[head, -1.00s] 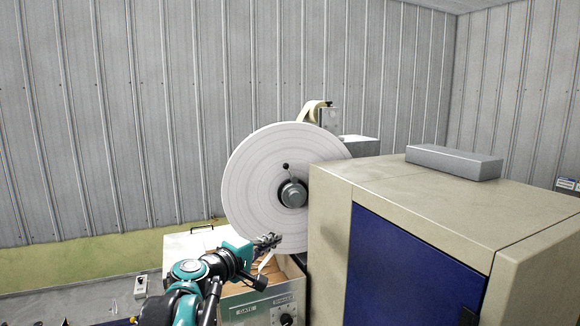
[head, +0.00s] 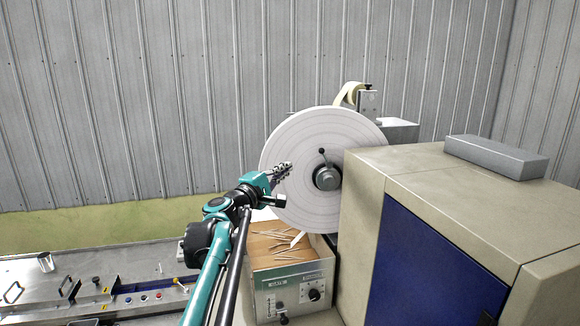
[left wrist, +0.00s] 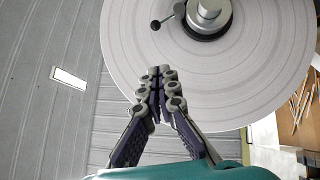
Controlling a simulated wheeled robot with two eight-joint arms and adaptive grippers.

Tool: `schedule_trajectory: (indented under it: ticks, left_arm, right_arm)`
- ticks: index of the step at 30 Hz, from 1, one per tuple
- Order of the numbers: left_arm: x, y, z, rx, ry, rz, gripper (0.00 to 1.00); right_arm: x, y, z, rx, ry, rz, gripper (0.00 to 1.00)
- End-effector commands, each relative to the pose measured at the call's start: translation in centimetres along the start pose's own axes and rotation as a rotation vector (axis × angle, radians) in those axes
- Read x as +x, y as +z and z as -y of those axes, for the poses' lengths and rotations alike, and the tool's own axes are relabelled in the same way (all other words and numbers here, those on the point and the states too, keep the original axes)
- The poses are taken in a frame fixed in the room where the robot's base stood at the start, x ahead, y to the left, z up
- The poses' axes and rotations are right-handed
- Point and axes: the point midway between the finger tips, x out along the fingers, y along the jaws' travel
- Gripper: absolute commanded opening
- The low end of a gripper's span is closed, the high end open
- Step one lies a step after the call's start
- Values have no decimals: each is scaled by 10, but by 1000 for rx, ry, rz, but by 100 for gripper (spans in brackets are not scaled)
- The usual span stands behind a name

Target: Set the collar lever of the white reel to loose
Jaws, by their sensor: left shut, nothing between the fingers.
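The white reel (head: 300,150) stands upright beside the beige cabinet, and fills much of the left wrist view (left wrist: 255,75). At its centre is a silver and black hub (head: 327,177). The collar lever (head: 322,157), a short rod with a black ball knob, points up from the hub in the head view. In the left wrist view the lever's knob (left wrist: 155,25) lies left of the hub (left wrist: 208,14). My left gripper (head: 287,168) is shut and empty, in front of the reel's left part, left of the hub and lever. My right gripper is not in view.
The beige cabinet (head: 440,185) with a blue door (head: 430,265) blocks the right. A box of wooden sticks (head: 275,243) with a dial front is below the reel. A machine bed (head: 100,285) with coloured buttons lies lower left.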

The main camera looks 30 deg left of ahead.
Motion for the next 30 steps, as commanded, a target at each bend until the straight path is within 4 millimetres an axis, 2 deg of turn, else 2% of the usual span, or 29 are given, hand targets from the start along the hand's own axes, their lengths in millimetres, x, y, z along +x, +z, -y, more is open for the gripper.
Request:
schedule_trajectory:
  ticks: [6, 11, 12, 19, 30]
  left_arm:
    - [49, 1, -2, 0, -1, 3, 0]
    - [81, 1, -2, 0, 0, 2, 0]
    - [85, 9, -2, -1, 0, 4, 0]
    - [102, 26, -1, 0, 0, 1, 0]
    - [105, 28, 0, 0, 0, 0, 0]
  right_arm:
    - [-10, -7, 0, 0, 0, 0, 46]
    - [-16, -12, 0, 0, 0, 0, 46]
    - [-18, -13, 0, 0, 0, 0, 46]
    - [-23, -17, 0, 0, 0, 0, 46]
    - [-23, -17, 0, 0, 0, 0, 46]
